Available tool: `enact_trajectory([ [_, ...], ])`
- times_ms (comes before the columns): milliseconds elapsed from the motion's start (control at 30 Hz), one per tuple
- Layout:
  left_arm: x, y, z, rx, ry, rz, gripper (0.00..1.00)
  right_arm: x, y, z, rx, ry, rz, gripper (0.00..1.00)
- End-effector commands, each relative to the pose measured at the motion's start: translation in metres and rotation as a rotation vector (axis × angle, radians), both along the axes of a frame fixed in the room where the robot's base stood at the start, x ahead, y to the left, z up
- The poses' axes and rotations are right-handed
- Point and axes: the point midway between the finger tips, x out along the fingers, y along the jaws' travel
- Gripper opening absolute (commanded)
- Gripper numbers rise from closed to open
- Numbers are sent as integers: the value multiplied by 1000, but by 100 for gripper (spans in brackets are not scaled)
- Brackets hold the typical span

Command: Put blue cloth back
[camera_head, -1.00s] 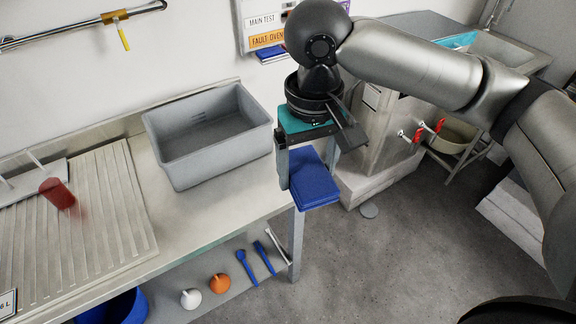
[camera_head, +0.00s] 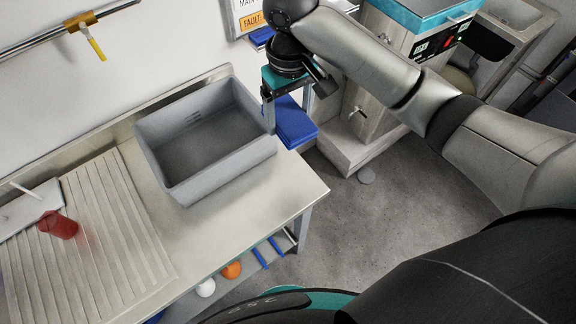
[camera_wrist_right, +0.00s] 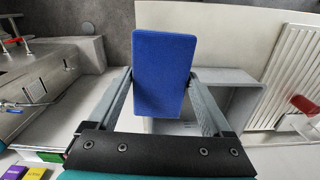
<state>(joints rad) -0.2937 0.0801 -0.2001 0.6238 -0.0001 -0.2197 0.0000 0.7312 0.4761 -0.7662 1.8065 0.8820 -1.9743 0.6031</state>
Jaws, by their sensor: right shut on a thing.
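The blue cloth (camera_head: 296,124) is a flat folded pad. My right gripper (camera_head: 287,112) is shut on it and holds it in the air, close by the right side of the grey tub. In the right wrist view the cloth (camera_wrist_right: 165,70) sits between the two fingers and sticks out beyond them. My left gripper is not in view.
The grey tub (camera_head: 232,168) stands empty on the steel bench (camera_head: 295,190). A red cup-like thing (camera_head: 58,225) lies on the ribbed drainboard (camera_head: 110,240). A steel machine with a teal top (camera_head: 415,18) stands right. A partly hidden blue thing (camera_head: 261,37) is below the wall sign.

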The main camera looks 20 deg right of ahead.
Motion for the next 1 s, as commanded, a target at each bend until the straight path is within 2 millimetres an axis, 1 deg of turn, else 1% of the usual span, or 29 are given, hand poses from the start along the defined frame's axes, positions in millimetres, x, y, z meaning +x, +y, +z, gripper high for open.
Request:
enact_trajectory([
  [33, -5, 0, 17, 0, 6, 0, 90, -2, 3, 1, 5, 11, 17, 32],
  [133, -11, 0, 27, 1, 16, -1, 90, -4, 4, -7, 4, 7, 45, 32],
  [333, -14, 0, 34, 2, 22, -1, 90, -7, 3, -20, 0, 0, 72, 32],
  [433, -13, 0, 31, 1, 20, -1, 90, -8, 2, -33, 0, 1, 75, 32],
  [567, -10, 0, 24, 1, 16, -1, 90, -9, 2, -66, -3, 3, 76, 32],
  [800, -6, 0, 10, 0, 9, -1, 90, -8, 2, -131, -2, 1, 75, 32],
  [900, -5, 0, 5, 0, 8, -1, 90, -8, 2, -154, -3, -1, 75, 32],
  [1000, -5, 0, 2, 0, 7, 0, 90, -8, 2, -169, -1, -3, 76, 32],
])
